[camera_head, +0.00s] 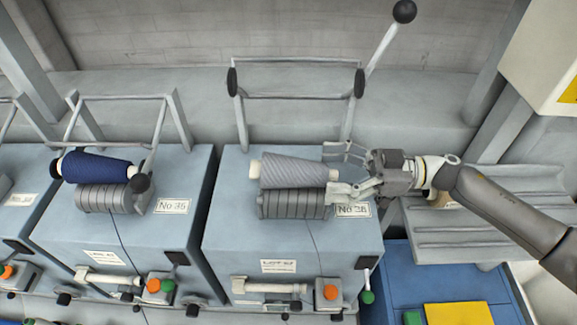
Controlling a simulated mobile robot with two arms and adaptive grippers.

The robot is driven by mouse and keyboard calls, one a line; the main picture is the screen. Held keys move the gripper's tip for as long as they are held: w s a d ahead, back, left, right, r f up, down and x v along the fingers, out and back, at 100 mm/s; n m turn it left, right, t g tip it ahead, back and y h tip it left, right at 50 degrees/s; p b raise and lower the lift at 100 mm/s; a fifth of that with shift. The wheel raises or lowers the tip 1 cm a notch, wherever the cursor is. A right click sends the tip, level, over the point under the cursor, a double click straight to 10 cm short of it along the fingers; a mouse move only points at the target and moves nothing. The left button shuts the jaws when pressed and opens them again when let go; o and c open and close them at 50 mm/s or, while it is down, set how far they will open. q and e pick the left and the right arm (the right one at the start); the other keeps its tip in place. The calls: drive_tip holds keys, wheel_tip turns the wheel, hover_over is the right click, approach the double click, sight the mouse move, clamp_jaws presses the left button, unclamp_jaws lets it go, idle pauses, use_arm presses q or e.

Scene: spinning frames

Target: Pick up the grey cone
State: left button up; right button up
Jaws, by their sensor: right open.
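The grey cone (293,172) lies on its side on the grooved drum (291,204) of the machine labelled No 36. A pale core end sticks out at each side of it. My right gripper (345,170) comes in from the right, with its open fingers at the cone's right end, one towards the back and one towards the front. I cannot tell whether the fingers touch the cone. My left gripper is not in view.
A dark blue cone (97,167) lies on the No 35 machine at the left. A metal frame (295,94) and a lever with a black knob (404,11) rise behind the grey cone. Grey trays (470,240) and a blue surface (440,284) with a yellow piece are at the right.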

sight(308, 165)
drive_tip(key=shift+w+a, duration=0.1)
drive_tip(key=shift+a, duration=0.15)
drive_tip(key=shift+w+a+p, duration=0.1)
drive_tip(key=shift+a+p, duration=0.2)
drive_tip(key=shift+p, duration=0.05)
drive_tip(key=a+p, duration=0.2)
drive_tip(key=a, duration=0.2)
drive_tip(key=shift+r, duration=0.2)
drive_tip(key=shift+w+a+f, duration=0.1)
drive_tip(key=shift+a+f, duration=0.05)
drive_tip(key=shift+a, duration=0.1)
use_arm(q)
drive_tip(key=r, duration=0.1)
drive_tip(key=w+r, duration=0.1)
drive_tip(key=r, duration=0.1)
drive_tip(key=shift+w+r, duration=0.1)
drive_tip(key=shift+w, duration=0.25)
use_arm(e)
drive_tip(key=shift+d, duration=0.1)
drive_tip(key=shift+c, duration=0.4)
drive_tip(key=shift+c, duration=1.2)
drive_tip(key=c, duration=0.9)
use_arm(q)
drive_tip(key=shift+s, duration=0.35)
use_arm(e)
drive_tip(key=shift+o, duration=0.2)
